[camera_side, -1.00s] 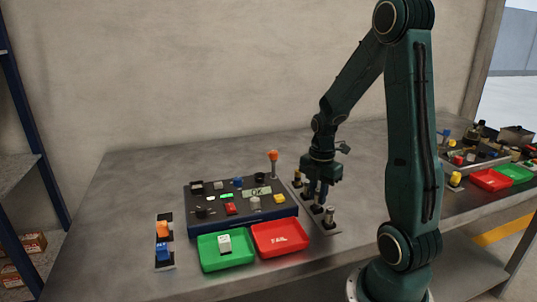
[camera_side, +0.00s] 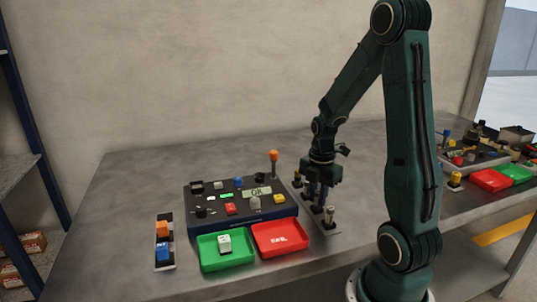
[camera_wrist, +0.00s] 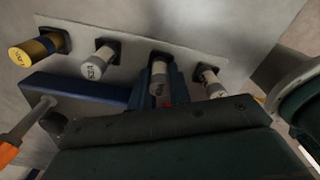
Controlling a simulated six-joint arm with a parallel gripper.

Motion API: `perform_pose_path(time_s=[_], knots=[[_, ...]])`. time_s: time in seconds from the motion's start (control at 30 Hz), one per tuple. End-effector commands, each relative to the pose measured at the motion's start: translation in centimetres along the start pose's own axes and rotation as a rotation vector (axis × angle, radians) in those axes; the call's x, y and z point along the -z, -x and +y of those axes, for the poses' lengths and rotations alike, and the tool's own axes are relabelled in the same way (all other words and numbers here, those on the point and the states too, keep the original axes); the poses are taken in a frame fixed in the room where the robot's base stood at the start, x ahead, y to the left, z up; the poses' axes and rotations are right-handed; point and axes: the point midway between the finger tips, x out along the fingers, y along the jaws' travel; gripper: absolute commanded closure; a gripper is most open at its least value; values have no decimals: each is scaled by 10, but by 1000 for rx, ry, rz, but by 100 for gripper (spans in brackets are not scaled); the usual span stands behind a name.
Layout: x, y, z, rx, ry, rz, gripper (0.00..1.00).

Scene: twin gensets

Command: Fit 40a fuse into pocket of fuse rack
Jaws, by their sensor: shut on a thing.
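My gripper (camera_side: 319,197) is over the fuse rack (camera_side: 333,228), pointing down. In the wrist view its blue fingers (camera_wrist: 165,92) are shut around a pale fuse (camera_wrist: 158,78) with a printed cap, too small to read for certain. The fuse's lower end is at a dark pocket of the rack plate (camera_wrist: 227,62); I cannot tell how deep it sits. Other fuses stand in the same row: a yellow one (camera_wrist: 38,47), a pale one (camera_wrist: 100,62) to the left of the held fuse, and another pale one (camera_wrist: 210,82) to its right.
A dark control panel (camera_side: 215,212) with an OK display stands left of the rack. A green tray (camera_side: 208,256) holding a white part and a red FAIL tray (camera_side: 280,240) lie in front. An orange-tipped lever (camera_side: 273,158) rises near the rack. Bare table lies behind.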

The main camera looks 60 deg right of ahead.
Motion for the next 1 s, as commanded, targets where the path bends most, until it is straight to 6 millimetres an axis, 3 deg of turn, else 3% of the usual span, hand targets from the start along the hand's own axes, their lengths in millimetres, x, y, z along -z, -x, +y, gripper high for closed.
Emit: perform_pose_path(time_s=[0.97, 1.0], knots=[[0, -6, 0, 0, 0, 0, 100], [0, -6, 0, 0, 0, 0, 79]])
